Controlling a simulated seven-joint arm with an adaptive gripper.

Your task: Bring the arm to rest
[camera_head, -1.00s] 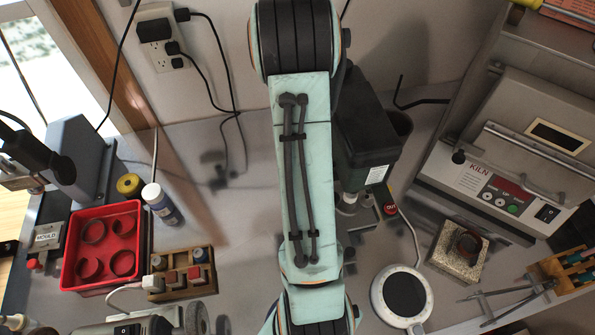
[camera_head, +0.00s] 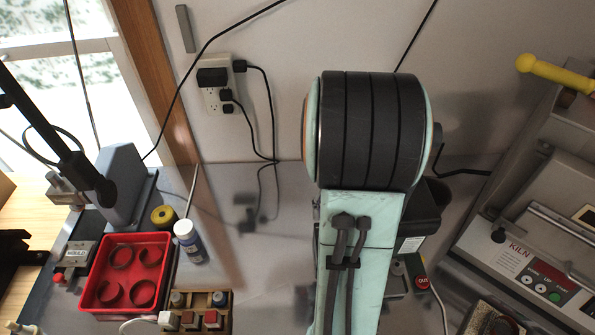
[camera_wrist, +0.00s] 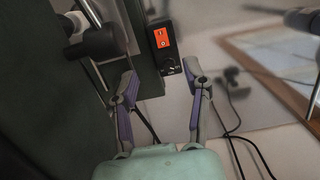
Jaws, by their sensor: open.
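My gripper (camera_wrist: 162,88) shows in the wrist view. Its two fingers are spread apart with nothing between them. Beyond the fingertips is a dark box-like machine with an orange-red switch (camera_wrist: 162,38) and a dark knob below it. In the head view my pale green arm stands in the middle right of the picture. My gripper is outside the head view.
A red tray (camera_head: 127,236) with several rings stands at the left, with a white-capped bottle (camera_head: 190,242) beside it. A wooden block holder (camera_head: 222,322) is in front. The kiln (camera_head: 545,255) is at the right. Cables (camera_head: 272,125) hang from the wall outlet.

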